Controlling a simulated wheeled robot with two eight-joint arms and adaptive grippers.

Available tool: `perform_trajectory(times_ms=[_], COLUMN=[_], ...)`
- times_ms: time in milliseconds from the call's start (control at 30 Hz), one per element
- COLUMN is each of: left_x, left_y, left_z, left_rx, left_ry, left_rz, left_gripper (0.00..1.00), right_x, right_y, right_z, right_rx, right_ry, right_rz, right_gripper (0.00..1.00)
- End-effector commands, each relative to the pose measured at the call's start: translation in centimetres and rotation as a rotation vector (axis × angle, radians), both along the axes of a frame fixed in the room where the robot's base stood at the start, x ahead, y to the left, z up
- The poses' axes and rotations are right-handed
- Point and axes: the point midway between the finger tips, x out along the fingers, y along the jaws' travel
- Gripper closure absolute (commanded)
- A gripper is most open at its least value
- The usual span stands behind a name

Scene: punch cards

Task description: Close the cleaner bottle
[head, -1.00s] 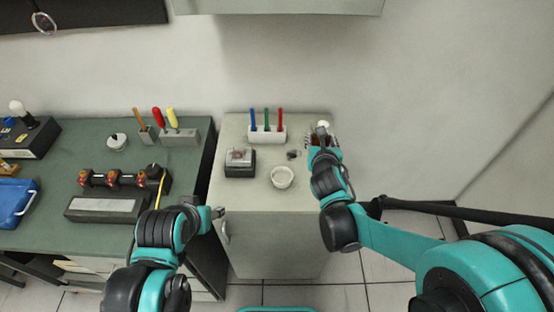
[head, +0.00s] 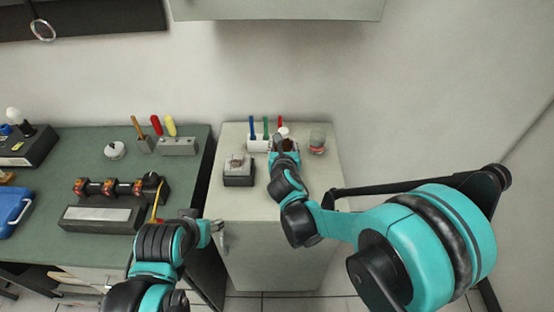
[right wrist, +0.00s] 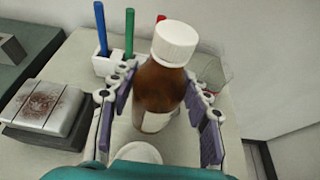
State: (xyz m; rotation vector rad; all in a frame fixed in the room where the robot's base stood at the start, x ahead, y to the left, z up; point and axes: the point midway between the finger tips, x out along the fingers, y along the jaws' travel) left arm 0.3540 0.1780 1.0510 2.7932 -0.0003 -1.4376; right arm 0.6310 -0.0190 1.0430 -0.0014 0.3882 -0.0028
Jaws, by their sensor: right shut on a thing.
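The cleaner bottle (right wrist: 157,88) is brown with a pale label and stands nearly upright in the right wrist view. A white cap (right wrist: 175,42) sits on its top; I cannot tell how tightly. My right gripper (right wrist: 161,78) has its purple-padded fingers on both sides of the bottle's body, shut on it. In the head view the white cap (head: 283,131) shows just beyond my right gripper (head: 284,146), which hides most of the bottle. My left gripper (head: 216,226) is empty in front of the cabinet, low at the left; its jaw opening is unclear.
A rack with blue, green and red pens (head: 257,146) stands behind the bottle. A glass jar (head: 317,141) is to the right. A grey block on a dark base (head: 239,170) is to the left. A white round dish (right wrist: 138,153) lies close in front of the bottle.

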Motion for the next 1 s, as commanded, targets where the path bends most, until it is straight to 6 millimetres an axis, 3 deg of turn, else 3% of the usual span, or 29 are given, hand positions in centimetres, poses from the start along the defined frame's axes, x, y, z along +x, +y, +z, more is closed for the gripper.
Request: perform_trajectory(times_ms=[200,533,800,1000], left_x=[0.0,0.0,0.0,0.0], left_y=[0.0,0.0,0.0,0.0], left_z=[-0.6,-0.7,-2.4,-2.3], left_rx=[0.000,0.000,0.000,0.000], left_ry=[0.000,0.000,0.000,0.000], left_rz=[0.000,0.000,0.000,0.000], left_gripper=[0.51,0.51,0.51,0.51], right_x=[0.6,0.6,0.6,0.6], right_y=[1.9,1.9,1.9,1.9], right_z=[-1.2,-1.4,-5.0,-5.2], right_rx=[-0.001,0.000,0.000,0.000], right_ry=[0.000,0.000,0.000,0.000], right_rz=[0.000,-0.001,0.000,0.000], right_gripper=[1.00,1.00,1.00,1.00])
